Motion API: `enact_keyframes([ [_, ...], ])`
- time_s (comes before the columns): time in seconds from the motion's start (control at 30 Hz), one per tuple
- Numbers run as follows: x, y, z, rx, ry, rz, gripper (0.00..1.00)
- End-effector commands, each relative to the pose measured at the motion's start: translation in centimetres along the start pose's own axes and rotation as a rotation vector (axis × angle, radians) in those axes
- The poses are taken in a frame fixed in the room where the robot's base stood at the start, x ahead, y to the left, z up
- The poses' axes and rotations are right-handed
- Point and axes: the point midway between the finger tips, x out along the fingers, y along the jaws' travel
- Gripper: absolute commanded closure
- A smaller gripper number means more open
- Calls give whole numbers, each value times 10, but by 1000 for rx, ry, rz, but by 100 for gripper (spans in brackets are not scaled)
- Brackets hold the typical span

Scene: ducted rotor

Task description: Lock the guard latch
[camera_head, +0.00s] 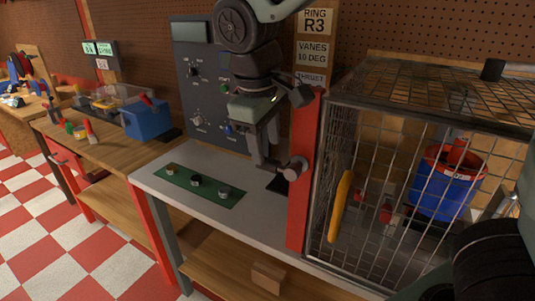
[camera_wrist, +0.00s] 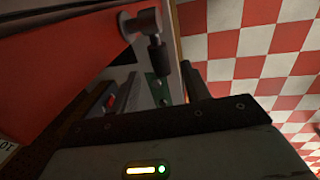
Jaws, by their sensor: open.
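The guard is a wire mesh cage (camera_head: 400,185) with a red post (camera_head: 305,185) at its left edge and a yellow handle (camera_head: 341,205) on its front. The guard latch (camera_head: 298,166) is a grey round knob on the red post. In the wrist view, the latch (camera_wrist: 143,22) shows a short arm ending in a black grip (camera_wrist: 160,60). My gripper (camera_head: 268,160) is open, just left of the latch. In the wrist view, the black grip appears between my gripper's (camera_wrist: 158,82) fingers; I cannot tell whether they touch it.
A blue and red ducted rotor (camera_head: 446,185) stands inside the cage. A control panel (camera_head: 205,85) stands behind my arm. A green mat (camera_head: 202,186) with several small dark parts lies on the grey bench (camera_head: 165,165). A blue bin (camera_head: 148,120) sits on the wooden bench at left.

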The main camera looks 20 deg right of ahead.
Motion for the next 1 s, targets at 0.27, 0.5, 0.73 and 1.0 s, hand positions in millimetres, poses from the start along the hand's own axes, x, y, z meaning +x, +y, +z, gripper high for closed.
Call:
enact_keyframes([
  [0.27, 36, 0, 0, 0, -1, 0, 53],
  [0.5, 42, 0, 0, -1, 1, 0, 53],
  [0.73, 42, 0, 0, 0, 0, 0, 76],
  [1.0, 41, 0, 0, -1, -3, 0, 100],
])
